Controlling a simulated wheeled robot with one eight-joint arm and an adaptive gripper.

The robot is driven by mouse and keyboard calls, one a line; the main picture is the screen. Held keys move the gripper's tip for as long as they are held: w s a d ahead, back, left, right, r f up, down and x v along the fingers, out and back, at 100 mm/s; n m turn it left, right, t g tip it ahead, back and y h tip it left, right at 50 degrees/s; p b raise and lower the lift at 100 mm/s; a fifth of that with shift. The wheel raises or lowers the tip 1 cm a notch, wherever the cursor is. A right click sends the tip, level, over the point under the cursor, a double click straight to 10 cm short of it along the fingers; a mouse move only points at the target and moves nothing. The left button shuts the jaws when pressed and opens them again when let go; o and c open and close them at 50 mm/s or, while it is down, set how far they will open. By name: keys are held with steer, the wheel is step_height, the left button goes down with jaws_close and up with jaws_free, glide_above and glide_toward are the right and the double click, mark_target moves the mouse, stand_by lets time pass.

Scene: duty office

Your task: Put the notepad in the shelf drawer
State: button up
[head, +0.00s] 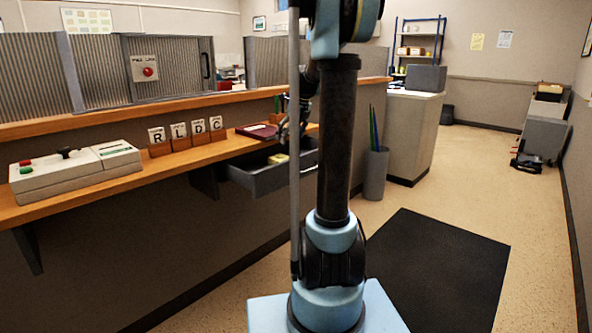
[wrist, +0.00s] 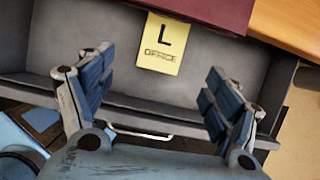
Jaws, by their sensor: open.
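The shelf drawer (head: 243,178) is a grey box pulled out below the wooden counter. Its grey interior also fills much of the wrist view (wrist: 75,30). A yellow notepad (wrist: 160,44) marked "L OFFICE" is inside the drawer, towards its far wall in the wrist view. It shows as a small yellow patch (head: 278,159) in the head view. My gripper (wrist: 160,68) is open over the drawer, its two fingers spread apart, with nothing between them. The notepad is beyond the fingertips and apart from them. In the head view, my arm hides part of the drawer.
A dark red flat item (head: 258,131) lies on the counter (head: 140,180) above the drawer. Lettered blocks (head: 185,138) and a control box (head: 75,172) stand to the left. A grey bin (head: 375,175) stands right of the drawer. The floor with a black mat (head: 435,265) is open.

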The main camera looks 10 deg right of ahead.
steer(key=s+a+f+n+h, duration=0.1)
steer(key=s+a+f+n, duration=0.1)
steer(key=s+n, duration=0.85)
steer(key=s+a+f+n, duration=0.1)
steer(key=s+f+n, duration=0.3)
steer(key=s, duration=1.1)
steer(key=s+f+n, duration=0.5)
steer(key=s+n, duration=0.2)
steer(key=s, duration=0.1)
steer(key=s+d+f+n+g+h, duration=0.1)
steer(key=s+f+n, duration=0.5)
steer(key=s+n, duration=0.1)
steer(key=shift+s+h, duration=0.3)
steer(key=shift+s, duration=0.55)
steer(key=shift+w+f, duration=0.25)
steer(key=shift+w, duration=0.15)
steer(key=shift+c, duration=0.2)
